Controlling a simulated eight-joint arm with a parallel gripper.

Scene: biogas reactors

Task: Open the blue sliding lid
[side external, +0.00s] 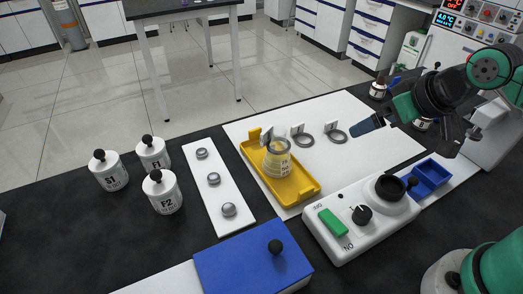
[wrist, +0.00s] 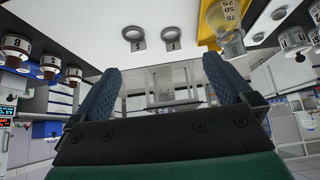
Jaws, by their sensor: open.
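The blue sliding lid (side external: 240,268) lies flat over a box at the front edge of the side view. A black round knob (side external: 276,246) stands on its right part. I cannot see inside the box. My gripper (side external: 368,124) is raised at the upper right, over the far part of the white mat, well away from the lid. In the wrist view my gripper (wrist: 160,78) shows its two blue fingers wide apart with nothing between them. The lid does not show in the wrist view.
A yellow tray (side external: 306,193) holds a beaker (side external: 277,160). A white stirrer device (side external: 345,245) with a black knob and green switch stands right of the lid. A small open blue bin (side external: 432,176) is behind it. White lidded jars (side external: 163,194) stand at left.

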